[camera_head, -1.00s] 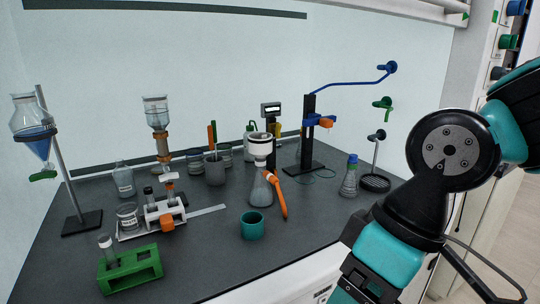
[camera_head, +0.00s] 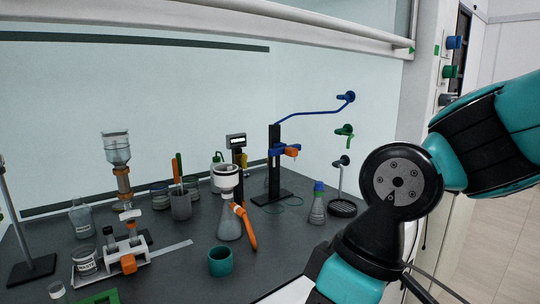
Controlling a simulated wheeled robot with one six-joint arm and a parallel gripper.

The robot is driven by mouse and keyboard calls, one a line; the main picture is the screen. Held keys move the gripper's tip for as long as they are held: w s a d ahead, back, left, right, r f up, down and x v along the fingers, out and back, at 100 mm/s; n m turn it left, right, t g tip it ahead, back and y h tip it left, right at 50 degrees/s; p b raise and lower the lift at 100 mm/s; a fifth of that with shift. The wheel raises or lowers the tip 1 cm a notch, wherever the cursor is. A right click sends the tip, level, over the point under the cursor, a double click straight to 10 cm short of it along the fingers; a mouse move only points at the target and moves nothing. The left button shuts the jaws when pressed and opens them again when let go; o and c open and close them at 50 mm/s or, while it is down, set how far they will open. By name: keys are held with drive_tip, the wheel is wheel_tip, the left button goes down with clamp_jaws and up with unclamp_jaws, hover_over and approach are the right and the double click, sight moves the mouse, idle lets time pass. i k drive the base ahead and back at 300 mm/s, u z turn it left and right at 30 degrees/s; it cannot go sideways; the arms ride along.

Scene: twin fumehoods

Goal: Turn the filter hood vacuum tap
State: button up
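On the hood's right post are a blue knob (camera_head: 453,42), a green knob (camera_head: 450,72) and a grey knob (camera_head: 447,99), one above the other. Labels beside them are too small to read, so I cannot tell which is the vacuum tap. Inside, the right wall bears a blue outlet (camera_head: 346,97) with a hose, a green outlet (camera_head: 344,130) and a dark outlet (camera_head: 341,161). A filter flask (camera_head: 229,228) with a white funnel (camera_head: 225,178) stands on the worktop. My teal and black arm covers the right side, in front of the post's lower part; my gripper is out of view.
The dark worktop (camera_head: 190,268) holds a teal beaker (camera_head: 220,262), a blue-capped flask (camera_head: 317,206), a stand (camera_head: 274,165), a balance-like tray and other glassware. The raised sash (camera_head: 270,28) crosses the top. Bare floor (camera_head: 490,240) lies right of the hood.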

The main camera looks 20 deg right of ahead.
sight(444, 99)
drive_tip(key=z, duration=1.4)
drive_tip(key=i, duration=0.4)
drive_tip(key=z, duration=0.2)
